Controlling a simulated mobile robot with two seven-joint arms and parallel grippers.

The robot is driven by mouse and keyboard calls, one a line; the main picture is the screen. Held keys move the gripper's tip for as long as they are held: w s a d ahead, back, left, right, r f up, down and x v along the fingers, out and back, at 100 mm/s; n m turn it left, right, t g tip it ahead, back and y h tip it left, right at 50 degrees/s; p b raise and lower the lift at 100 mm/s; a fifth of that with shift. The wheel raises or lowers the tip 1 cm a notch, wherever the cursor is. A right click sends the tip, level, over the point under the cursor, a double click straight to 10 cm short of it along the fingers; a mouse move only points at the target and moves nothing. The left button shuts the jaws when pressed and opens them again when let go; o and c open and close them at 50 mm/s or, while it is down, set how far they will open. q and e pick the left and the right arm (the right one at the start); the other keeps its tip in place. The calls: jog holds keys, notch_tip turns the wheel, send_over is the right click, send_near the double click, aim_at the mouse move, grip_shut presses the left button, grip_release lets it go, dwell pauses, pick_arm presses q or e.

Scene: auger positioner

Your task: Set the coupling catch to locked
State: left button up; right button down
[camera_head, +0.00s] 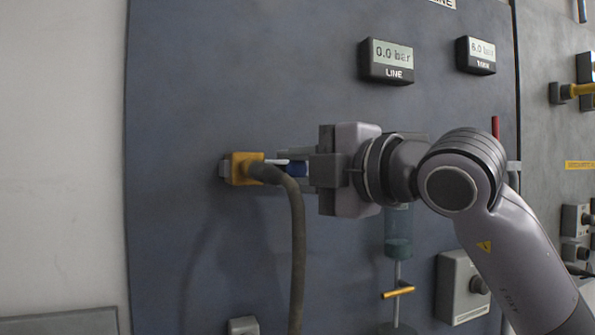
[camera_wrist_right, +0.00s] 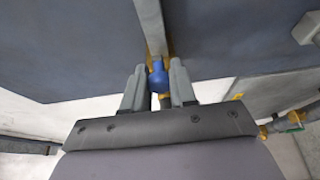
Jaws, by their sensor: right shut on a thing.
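The coupling (camera_head: 243,168) is a yellow block on the dark panel, with a thick dark hose (camera_head: 296,230) running out of it and hanging down. A thin pale rod reaches right from the coupling toward a blue knob (camera_head: 296,168), which looks like the handle of the catch. My right gripper (camera_head: 297,165) comes in from the right and is shut on the blue knob. In the right wrist view the blue knob (camera_wrist_right: 158,78) sits between the two grey fingers (camera_wrist_right: 157,86). The fingers partly hide it, so its exact setting cannot be read. My left gripper is not in view.
Two displays, LINE at 0.0 bar (camera_head: 386,62) and MAX (camera_head: 476,55), are above the arm. A yellow-handled valve (camera_head: 398,291) and a grey box with a knob (camera_head: 461,287) are below it. The panel left of the coupling is clear.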

aim_at(298, 170)
jog(key=c, duration=1)
grip_release()
jog(key=shift+s+a, duration=0.15)
jog(key=shift+a, duration=0.15)
jog(key=shift+o, duration=0.2)
jog(key=shift+d, duration=0.1)
jog(key=shift+s+d+f, duration=0.1)
jog(key=shift+s+d, duration=0.05)
jog(key=shift+d, duration=0.15)
jog(key=b+v, duration=0.2)
jog(key=v, duration=0.3)
jog(key=shift+s, duration=0.1)
jog(key=shift+s+d, duration=0.5)
jog(key=shift+a, duration=0.1)
